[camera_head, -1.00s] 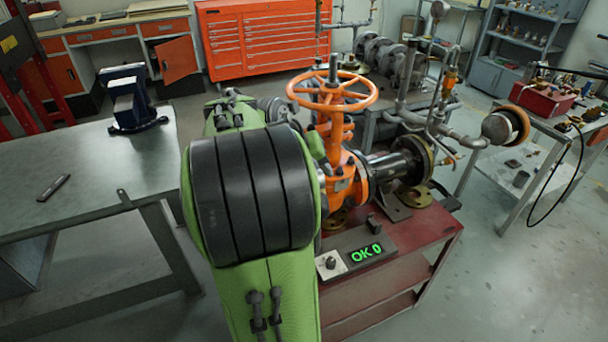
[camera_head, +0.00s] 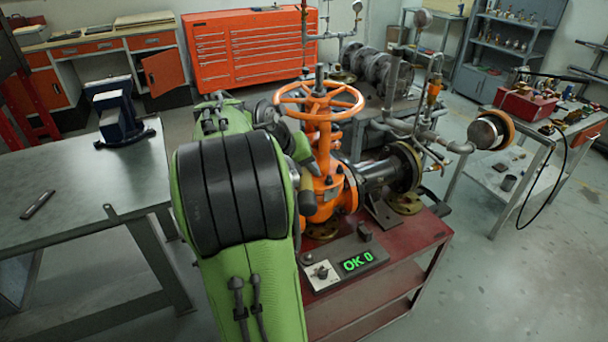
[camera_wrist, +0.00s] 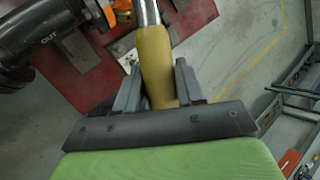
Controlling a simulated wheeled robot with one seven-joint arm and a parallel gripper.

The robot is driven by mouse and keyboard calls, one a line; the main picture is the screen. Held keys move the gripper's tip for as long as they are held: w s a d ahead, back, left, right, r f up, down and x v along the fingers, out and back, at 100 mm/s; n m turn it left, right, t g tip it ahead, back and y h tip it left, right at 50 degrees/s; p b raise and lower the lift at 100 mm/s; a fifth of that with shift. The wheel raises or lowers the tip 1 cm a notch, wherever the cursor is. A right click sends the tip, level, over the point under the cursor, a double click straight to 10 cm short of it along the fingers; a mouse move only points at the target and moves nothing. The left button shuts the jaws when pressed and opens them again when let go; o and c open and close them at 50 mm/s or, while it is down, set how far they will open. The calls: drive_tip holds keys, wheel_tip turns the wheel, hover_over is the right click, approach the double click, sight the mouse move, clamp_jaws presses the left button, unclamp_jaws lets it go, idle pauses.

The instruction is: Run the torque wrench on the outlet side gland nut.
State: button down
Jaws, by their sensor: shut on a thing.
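In the wrist view my gripper (camera_wrist: 158,88) is shut on the yellow handle (camera_wrist: 155,55) of a tool, which I take to be the torque wrench. Its bright metal shaft (camera_wrist: 147,12) runs out of the top of the picture, so its head is hidden. In the head view the orange gate valve (camera_head: 325,150) with its handwheel (camera_head: 318,99) stands on a red cart (camera_head: 415,240). My green arm reaches towards its left side and covers part of it. The fingers are not clear there. I cannot make out the outlet side gland nut.
A flanged pipe (camera_head: 385,170) extends right of the valve. A steel workbench (camera_head: 75,195) with a blue vise (camera_head: 120,115) is at left. Open floor lies at right.

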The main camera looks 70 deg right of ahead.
drive_tip(key=shift+w+d+r+p, duration=0.1)
drive_tip(key=shift+w+d+p, duration=0.6)
drive_tip(key=shift+d, duration=0.95)
drive_tip(key=shift+w+d+f+p, duration=0.1)
drive_tip(key=shift+w+d+p, duration=0.55)
drive_tip(key=shift+d, duration=1.05)
drive_tip(key=shift+w+d+r+p, duration=0.1)
drive_tip(key=shift+w+d+p, duration=0.6)
drive_tip(key=shift+d, duration=1.05)
drive_tip(key=shift+w+d, duration=0.15)
drive_tip(key=shift+d, duration=0.1)
drive_tip(key=shift+f+b, duration=1.1)
drive_tip(key=shift+b, duration=0.15)
drive_tip(key=shift+f+b, duration=0.25)
drive_tip(key=shift+b, duration=0.4)
